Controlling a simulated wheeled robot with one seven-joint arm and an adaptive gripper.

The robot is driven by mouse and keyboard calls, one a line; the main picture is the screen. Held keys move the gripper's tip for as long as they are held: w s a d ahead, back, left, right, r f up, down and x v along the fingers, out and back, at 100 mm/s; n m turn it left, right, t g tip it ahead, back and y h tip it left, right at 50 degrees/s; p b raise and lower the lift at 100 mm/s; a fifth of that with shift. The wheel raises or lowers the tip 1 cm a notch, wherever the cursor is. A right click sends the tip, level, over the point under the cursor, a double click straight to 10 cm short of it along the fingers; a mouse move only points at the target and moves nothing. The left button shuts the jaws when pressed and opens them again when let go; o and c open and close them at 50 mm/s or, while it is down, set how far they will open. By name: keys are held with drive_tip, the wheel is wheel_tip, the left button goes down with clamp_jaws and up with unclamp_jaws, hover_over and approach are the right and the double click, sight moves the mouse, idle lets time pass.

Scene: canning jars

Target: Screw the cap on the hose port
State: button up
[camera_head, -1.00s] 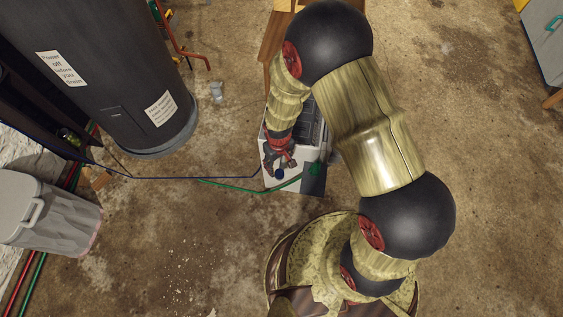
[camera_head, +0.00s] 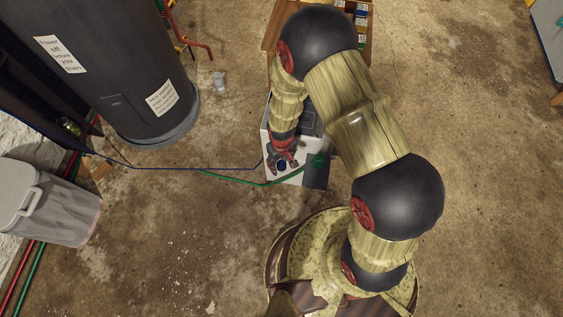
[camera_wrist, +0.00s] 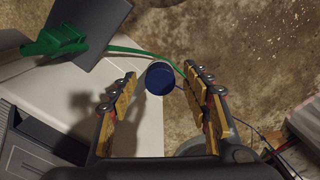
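A blue round cap (camera_wrist: 160,79) with a pale rim shows in the wrist view. It lies between and slightly past my fingertips, with a gap on both sides. In the head view it is a small blue spot (camera_head: 282,165) at my gripper (camera_head: 284,161), above the front of a white box-like unit (camera_head: 270,150). In the wrist view my gripper (camera_wrist: 160,76) is open, its fingers on either side of the cap. I cannot make out a separate hose port, nor whether the cap sits on anything.
A green hose (camera_head: 235,180) runs to a green fitting (camera_head: 318,160) on the unit's right. A thin blue line (camera_head: 190,168) runs left. A dark tank (camera_head: 110,70) and grey bin (camera_head: 45,210) stand left. A wooden shelf (camera_head: 272,35) is behind. The right floor is clear.

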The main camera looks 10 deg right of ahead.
drive_tip(key=shift+c, duration=1.1)
drive_tip(key=c, duration=0.9)
clamp_jaws()
drive_tip(key=m, duration=0.4)
drive_tip(key=shift+m+p, duration=0.3)
drive_tip(key=shift+m, duration=0.8)
drive_tip(key=m, duration=0.5)
drive_tip(key=shift+m+p, duration=0.3)
drive_tip(key=shift+p, duration=0.1)
drive_tip(key=o, duration=1.1)
unclamp_jaws()
